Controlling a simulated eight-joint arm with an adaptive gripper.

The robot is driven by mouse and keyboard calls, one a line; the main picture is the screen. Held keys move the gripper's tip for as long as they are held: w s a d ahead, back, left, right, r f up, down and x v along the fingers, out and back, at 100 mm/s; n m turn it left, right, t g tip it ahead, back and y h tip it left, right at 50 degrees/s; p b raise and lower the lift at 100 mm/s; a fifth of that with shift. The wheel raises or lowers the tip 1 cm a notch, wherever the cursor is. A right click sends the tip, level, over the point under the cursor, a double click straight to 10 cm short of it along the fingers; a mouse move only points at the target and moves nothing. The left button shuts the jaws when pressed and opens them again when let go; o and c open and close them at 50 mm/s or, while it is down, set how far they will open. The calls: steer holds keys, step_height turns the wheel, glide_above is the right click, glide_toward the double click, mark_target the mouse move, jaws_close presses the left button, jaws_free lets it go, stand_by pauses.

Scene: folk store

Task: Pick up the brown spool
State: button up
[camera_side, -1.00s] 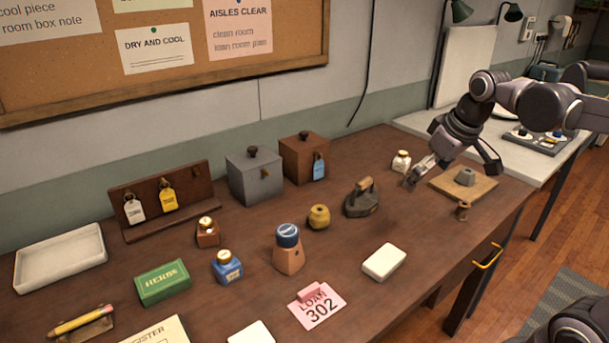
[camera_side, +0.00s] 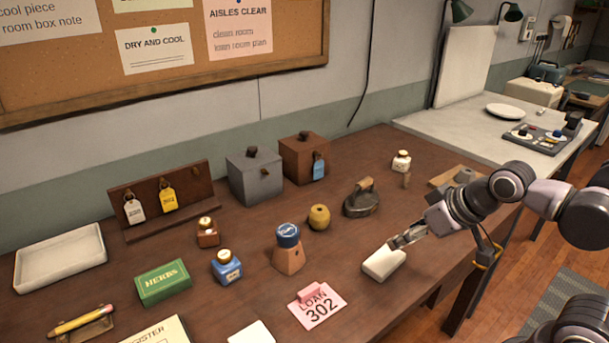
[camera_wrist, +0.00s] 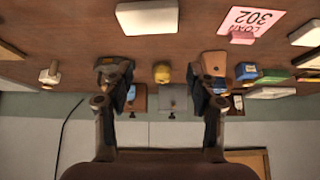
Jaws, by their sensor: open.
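The brown spool does not show in either view now. A second earlier it stood near the table's front right edge, a spot my arm now covers in the side view. My gripper (camera_side: 403,238) is above or near the white block (camera_side: 384,262); the side view does not settle its height. In the wrist view my gripper (camera_wrist: 161,85) has its two fingers spread wide, with nothing held between them.
A wooden board (camera_side: 442,181) lies partly behind my arm. Grey and brown boxes (camera_side: 254,178) stand at the back.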

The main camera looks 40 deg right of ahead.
steer(key=d+m+g+h, duration=0.35)
steer(key=d+m, duration=0.55)
steer(key=d, duration=2.2)
steer(key=shift+g, duration=0.35)
steer(key=shift+w+a+x, duration=0.15)
steer(key=shift+a+x, duration=0.1)
steer(key=shift+x, duration=1.65)
steer(key=shift+w+a+x, duration=0.1)
steer(key=shift+a+x, duration=0.1)
steer(key=shift+x, duration=1.7)
steer(key=shift+w+a+x, duration=0.15)
steer(key=shift+a+x, duration=0.1)
steer(key=shift+x, duration=1.65)
steer(key=shift+f, duration=0.1)
steer(key=c, duration=0.9)
